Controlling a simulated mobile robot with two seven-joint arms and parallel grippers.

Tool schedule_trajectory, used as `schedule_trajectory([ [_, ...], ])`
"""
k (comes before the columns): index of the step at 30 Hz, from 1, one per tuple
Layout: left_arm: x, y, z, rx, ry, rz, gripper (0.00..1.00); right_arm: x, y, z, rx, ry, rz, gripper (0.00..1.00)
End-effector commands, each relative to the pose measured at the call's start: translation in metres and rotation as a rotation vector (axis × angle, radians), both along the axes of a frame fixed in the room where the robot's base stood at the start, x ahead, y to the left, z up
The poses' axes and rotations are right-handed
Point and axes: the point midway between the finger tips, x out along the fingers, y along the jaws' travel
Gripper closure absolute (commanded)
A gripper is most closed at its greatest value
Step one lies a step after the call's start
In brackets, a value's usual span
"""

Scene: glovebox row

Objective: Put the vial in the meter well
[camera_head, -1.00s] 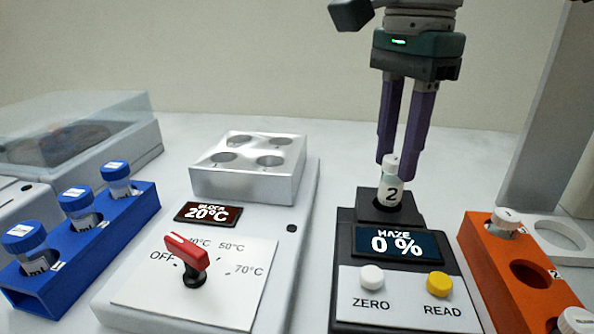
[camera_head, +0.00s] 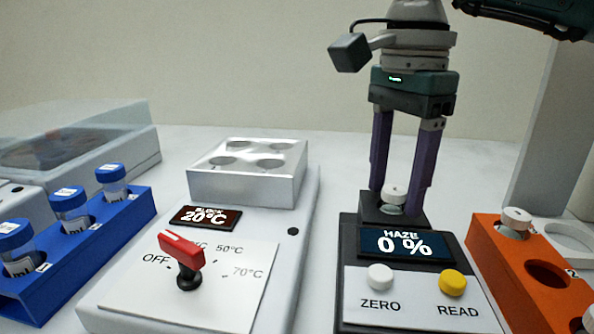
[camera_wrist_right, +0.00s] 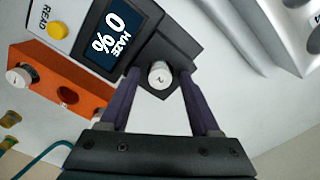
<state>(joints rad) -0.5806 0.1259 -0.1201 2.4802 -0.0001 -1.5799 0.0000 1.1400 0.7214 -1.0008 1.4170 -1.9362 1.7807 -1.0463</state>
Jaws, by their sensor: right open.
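The vial (camera_head: 394,194) with a white cap sits low in the well of the dark haze meter (camera_head: 350,260); only its cap and upper part show. In the right wrist view the cap (camera_wrist_right: 160,73) is seen from above, with the dark well block (camera_wrist_right: 182,55) around it. My right gripper (camera_head: 398,202) is open, its purple fingers standing on either side of the cap. The wrist view shows a gap between the fingertips (camera_wrist_right: 160,76) and the cap. My left gripper is not in view.
An orange rack (camera_head: 490,258) with white-capped vials and an empty hole stands right of the meter. A heating block (camera_head: 245,187) with a red knob (camera_head: 182,248) stands left. A blue rack (camera_head: 100,238) with blue-capped vials is at the far left.

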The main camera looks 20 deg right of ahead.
Motion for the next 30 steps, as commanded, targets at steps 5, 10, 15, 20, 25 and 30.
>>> schedule_trajectory([
  [5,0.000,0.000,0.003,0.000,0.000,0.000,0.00,0.000,0.000,0.003,0.000,0.000,0.000,0.37],
  [10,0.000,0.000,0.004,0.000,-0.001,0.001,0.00,0.001,0.000,0.025,-0.001,-0.005,0.000,0.37],
  [15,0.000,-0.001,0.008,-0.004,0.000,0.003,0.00,0.001,0.000,0.065,0.000,-0.006,0.000,0.37],
  [20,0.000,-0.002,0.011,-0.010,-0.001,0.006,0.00,0.001,0.001,0.098,0.000,-0.005,0.000,0.37],
  [25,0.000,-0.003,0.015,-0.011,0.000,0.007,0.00,0.001,0.000,0.120,0.000,-0.003,0.000,0.37],
  [30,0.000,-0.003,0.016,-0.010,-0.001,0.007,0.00,0.000,0.000,0.124,0.001,0.000,0.000,0.37],
])
